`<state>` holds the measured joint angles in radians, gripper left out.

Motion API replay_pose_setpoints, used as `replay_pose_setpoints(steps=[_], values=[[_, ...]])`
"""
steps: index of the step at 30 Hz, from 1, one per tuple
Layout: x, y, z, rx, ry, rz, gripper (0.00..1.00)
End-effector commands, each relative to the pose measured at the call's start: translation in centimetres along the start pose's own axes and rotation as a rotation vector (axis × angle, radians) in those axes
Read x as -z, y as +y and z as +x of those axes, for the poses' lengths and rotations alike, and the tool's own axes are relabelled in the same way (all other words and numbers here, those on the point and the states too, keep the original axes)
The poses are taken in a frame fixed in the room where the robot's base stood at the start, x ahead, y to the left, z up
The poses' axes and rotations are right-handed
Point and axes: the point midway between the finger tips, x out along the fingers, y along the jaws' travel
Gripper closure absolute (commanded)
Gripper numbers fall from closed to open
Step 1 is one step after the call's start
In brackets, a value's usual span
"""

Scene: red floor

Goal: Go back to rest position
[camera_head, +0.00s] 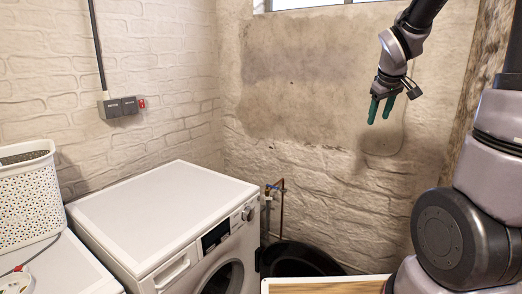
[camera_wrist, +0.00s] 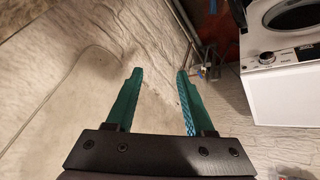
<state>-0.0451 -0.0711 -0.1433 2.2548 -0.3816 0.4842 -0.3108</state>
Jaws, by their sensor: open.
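My gripper (camera_head: 380,108) has green fingers and hangs at the upper right of the head view, fingers pointing down. It is in the air in front of the stained wall. In the wrist view the two green fingers (camera_wrist: 158,98) stand apart with nothing between them, so it is open and empty. My grey arm links fill the right side of the head view.
A white washing machine (camera_head: 165,215) stands at centre left, also seen in the wrist view (camera_wrist: 285,60). A dotted white basket (camera_head: 28,200) is at far left. A black tub (camera_head: 300,262) and copper pipe (camera_head: 283,205) are by the wall. A wooden-topped surface (camera_head: 325,285) is at the bottom.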

Motion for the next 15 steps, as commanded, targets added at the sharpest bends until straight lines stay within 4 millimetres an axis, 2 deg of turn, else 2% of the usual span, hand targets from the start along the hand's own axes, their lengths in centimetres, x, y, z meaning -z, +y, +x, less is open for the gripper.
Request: replay_pose_setpoints(steps=[1, 6, 9, 12, 15], values=[[-0.6, -0.7, -2.6, 0.017, 0.021, 0.077, 0.47], [-3.7, -4.1, -9.6, 0.106, 0.052, 0.34, 0.47], [-5.8, -6.4, -13.2, 0.169, 0.065, 0.478, 0.47], [-7.7, -8.7, -15.9, 0.23, 0.071, 0.59, 0.47], [-9.3, -10.4, -17.7, 0.278, 0.072, 0.67, 0.47]])
